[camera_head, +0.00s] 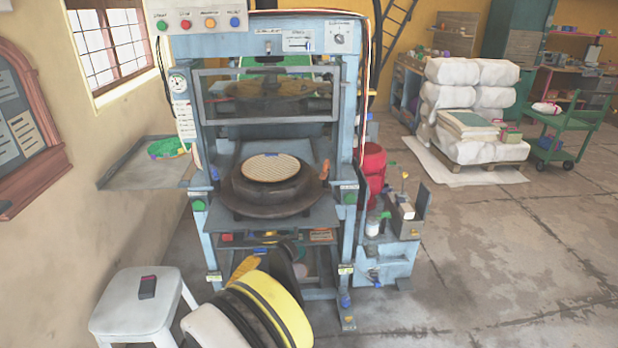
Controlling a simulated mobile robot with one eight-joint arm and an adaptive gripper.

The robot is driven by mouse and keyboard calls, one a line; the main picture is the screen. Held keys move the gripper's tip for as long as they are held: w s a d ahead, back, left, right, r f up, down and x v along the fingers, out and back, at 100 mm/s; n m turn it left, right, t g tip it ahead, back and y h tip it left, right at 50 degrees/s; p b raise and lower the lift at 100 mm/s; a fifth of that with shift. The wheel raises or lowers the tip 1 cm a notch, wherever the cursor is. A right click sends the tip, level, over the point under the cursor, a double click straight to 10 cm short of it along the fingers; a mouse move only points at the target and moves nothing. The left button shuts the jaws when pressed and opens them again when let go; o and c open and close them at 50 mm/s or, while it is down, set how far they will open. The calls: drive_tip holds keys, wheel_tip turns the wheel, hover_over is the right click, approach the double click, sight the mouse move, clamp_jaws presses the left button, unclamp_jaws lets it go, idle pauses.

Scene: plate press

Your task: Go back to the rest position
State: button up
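The plate press (346,120) stands in the middle, a pale blue frame with buttons along its top panel. A round tan plate (270,167) with a fine grid pattern lies flat on the dark round lower die (245,193). The dark upper part (270,90) is raised behind a grey-framed clear guard, with a gap above the plate. My arm, with white, black and yellow links, rises from the bottom edge in front of the press. Its dark end, perhaps my gripper (290,254), is below the die, apart from the plate. Its fingers cannot be made out.
A white stool (140,306) with a small dark block (147,287) stands at lower left. A grey side shelf (150,172) juts out left of the press. A red drum (372,172) and a small blue machine (390,250) stand right. Open floor lies farther right.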

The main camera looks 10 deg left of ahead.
drive_tip(key=w+d+r+m+g+h, duration=0.1)
drive_tip(key=w+d+r+m+g, duration=0.1)
drive_tip(key=d+r, duration=0.35)
drive_tip(key=w+d+r+m+g, duration=0.2)
drive_tip(key=d, duration=0.6)
drive_tip(key=w+d+r+m+g+h, duration=0.1)
drive_tip(key=d+r+g, duration=0.1)
drive_tip(key=d+r, duration=0.35)
drive_tip(key=s+d+r+m+g+y, duration=0.15)
drive_tip(key=s+d, duration=0.25)
drive_tip(key=d, duration=0.4)
drive_tip(key=s+d+r+m+g, duration=0.2)
drive_tip(key=s+d+m, duration=0.15)
drive_tip(key=d, duration=0.55)
drive_tip(key=s+d+m+y, duration=0.1)
drive_tip(key=s+d+m, duration=0.2)
drive_tip(key=s, duration=0.6)
drive_tip(key=s+d+m+g+y, duration=0.1)
drive_tip(key=s+d+m+y, duration=0.1)
drive_tip(key=s, duration=0.8)
drive_tip(key=shift+s+d+f+m, duration=0.25)
drive_tip(key=shift+d+f+m, duration=0.25)
drive_tip(key=shift+d, duration=0.45)
drive_tip(key=shift+r, duration=0.1)
